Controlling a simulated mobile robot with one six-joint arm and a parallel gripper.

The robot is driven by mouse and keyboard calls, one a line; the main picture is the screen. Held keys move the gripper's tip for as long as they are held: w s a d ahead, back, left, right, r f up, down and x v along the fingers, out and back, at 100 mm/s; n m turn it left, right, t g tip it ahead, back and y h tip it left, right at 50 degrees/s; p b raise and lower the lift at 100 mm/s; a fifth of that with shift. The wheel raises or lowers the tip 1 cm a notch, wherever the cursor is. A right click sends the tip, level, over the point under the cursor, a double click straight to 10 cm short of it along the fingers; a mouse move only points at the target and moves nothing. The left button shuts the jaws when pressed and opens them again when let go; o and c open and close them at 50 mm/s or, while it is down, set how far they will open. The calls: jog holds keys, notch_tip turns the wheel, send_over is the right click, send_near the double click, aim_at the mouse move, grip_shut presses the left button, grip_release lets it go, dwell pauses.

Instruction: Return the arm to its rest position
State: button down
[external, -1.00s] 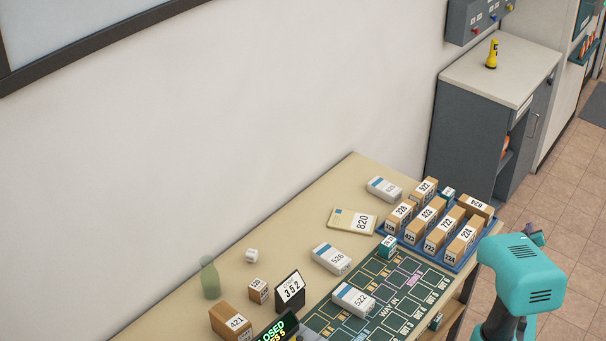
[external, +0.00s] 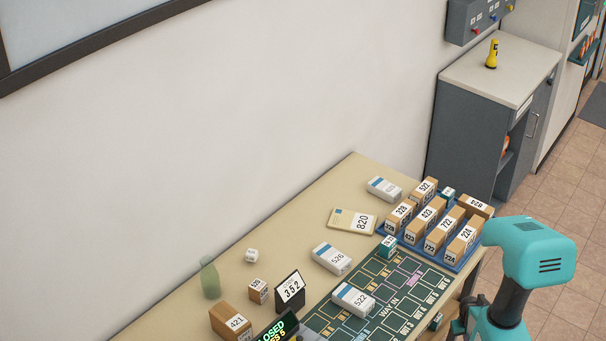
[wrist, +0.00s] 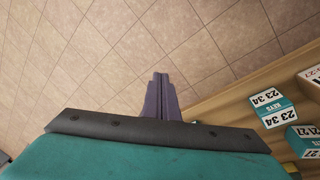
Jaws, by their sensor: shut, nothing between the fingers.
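My arm (external: 532,252), teal with dark joints, stands at the lower right of the external view, to the right of the table. My gripper does not show clearly there. In the wrist view my gripper (wrist: 161,82) points out over the tiled floor, its two dark fingers together with nothing between them. The table edge (wrist: 235,98) lies to the right of the fingers, apart from them.
The table (external: 190,288) holds a blue tray (external: 447,266) of numbered boxes, white boxes such as 526 (external: 331,259), a green bottle (external: 210,280) and a sign 352 (external: 290,290). Teal and white key boxes (wrist: 272,107) lie near the table edge. The floor (wrist: 90,50) is clear.

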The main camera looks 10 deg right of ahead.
jog(key=s+a+g+y+p, duration=0.1)
jog(key=s+a+g, duration=0.2)
jog(key=s+a, duration=0.3)
jog(key=s+a+g+y+p, duration=0.1)
jog(key=s+a+g, duration=0.2)
jog(key=s, duration=1.2)
jog(key=a, duration=0.3)
jog(key=shift+s+a+n+g, duration=0.15)
jog(key=shift+a+n+g, duration=0.15)
jog(key=shift+a+n, duration=0.1)
